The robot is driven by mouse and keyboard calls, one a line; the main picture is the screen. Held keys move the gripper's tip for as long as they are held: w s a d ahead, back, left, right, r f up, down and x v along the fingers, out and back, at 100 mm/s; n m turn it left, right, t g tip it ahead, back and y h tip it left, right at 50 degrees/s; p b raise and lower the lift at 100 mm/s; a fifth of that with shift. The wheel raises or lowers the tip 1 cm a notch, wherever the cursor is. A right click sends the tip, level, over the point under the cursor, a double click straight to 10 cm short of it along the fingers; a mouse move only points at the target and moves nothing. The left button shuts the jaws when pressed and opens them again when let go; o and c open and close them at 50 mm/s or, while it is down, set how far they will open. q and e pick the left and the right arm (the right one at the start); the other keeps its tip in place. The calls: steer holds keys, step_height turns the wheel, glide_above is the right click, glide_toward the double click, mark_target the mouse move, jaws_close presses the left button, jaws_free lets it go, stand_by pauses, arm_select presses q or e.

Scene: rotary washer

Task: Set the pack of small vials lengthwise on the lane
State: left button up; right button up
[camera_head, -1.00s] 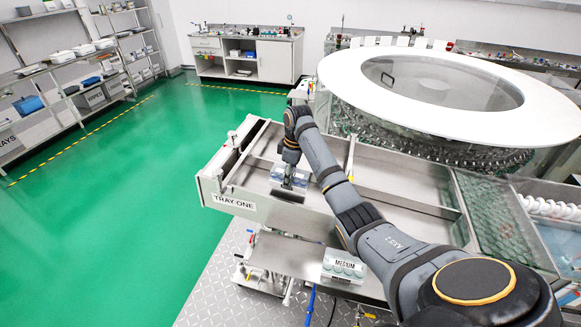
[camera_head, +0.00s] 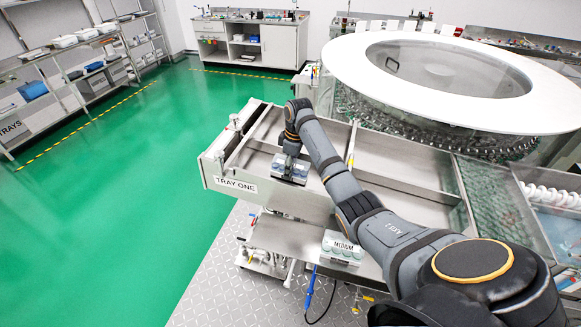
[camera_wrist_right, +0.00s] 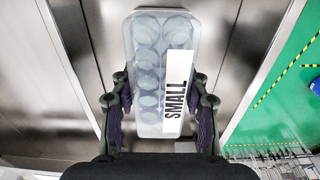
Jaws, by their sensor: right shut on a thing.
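The pack of small vials (camera_wrist_right: 148,75) is a clear, pale pack with rows of round vials and a white SMALL label. My right gripper (camera_wrist_right: 160,110) is shut on it, one finger at each long side. In the head view the right gripper (camera_head: 291,158) holds the pack (camera_head: 290,171) at the front part of the steel lane (camera_head: 325,204), near the TRAY ONE label. In the wrist view the pack's long side runs roughly along the lane walls, on the lane floor (camera_wrist_right: 215,45). I cannot tell whether it touches the floor. My left gripper is out of view.
A pack marked MEDIUM (camera_head: 342,248) sits on a lower steel shelf in front of the lane. A large round washer with a white ring top (camera_head: 360,75) stands behind. A raised divider (camera_head: 352,145) crosses the lane to the right of the gripper. Green floor is clear at left.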

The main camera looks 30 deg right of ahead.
steer(key=shift+f, duration=0.3)
steer(key=o, duration=1.3)
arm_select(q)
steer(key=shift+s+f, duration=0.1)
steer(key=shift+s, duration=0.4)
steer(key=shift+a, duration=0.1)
arm_select(e)
steer(key=shift+r, duration=0.4)
steer(key=r, duration=0.6)
steer(key=shift+s+d+r, duration=0.2)
steer(key=shift+s+r, duration=0.1)
steer(key=shift+r, duration=0.1)
